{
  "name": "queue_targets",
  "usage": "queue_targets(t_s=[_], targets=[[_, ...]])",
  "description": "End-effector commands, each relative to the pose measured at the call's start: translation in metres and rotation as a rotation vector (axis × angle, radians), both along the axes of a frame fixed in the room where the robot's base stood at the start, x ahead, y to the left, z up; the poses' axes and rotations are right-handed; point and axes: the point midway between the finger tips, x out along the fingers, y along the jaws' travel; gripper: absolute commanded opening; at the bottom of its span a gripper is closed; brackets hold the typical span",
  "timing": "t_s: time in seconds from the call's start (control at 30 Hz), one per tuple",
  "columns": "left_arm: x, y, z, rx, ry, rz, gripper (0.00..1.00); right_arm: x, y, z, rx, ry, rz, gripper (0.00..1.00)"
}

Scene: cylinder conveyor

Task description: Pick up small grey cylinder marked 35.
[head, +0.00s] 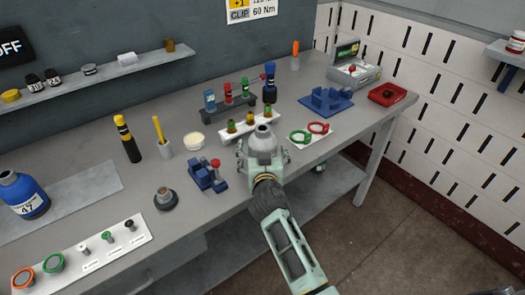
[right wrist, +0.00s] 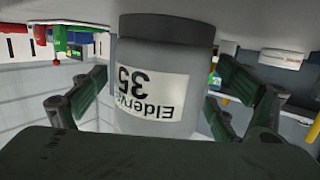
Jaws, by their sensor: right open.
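The small grey cylinder (head: 262,141) stands near the front edge of the bench in the head view. In the right wrist view the grey cylinder (right wrist: 165,50) fills the middle, upside down in the picture, with a white label reading 35. My right gripper (head: 263,157) is open around it, with one finger on each side. In the right wrist view the fingers of my right gripper (right wrist: 165,105) show gaps to the cylinder's sides. The gripper body hides part of the cylinder. My left gripper is not in view.
A white rack (head: 235,134) with several small bottles stands close behind the cylinder. A white plate with green and red rings (head: 301,137) lies to the right. A blue clamp with a red knob (head: 208,176) is to the left. A blue bottle (head: 22,195) stands far left.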

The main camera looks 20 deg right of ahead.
Motion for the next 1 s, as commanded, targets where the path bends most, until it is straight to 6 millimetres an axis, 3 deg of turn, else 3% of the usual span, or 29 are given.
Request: queue_targets(t_s=[0.07, 0.17, 1.0], targets=[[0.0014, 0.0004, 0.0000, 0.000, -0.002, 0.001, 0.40, -0.0002, 0.0000, 0.0000, 0.000, 0.000, 0.000, 0.91], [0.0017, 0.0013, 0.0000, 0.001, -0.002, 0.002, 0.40, -0.0003, 0.0001, 0.0001, 0.000, 0.000, 0.000, 0.83], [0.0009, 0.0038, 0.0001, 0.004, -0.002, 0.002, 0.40, -0.0004, 0.0004, 0.0001, -0.001, 0.000, 0.000, 0.09]])
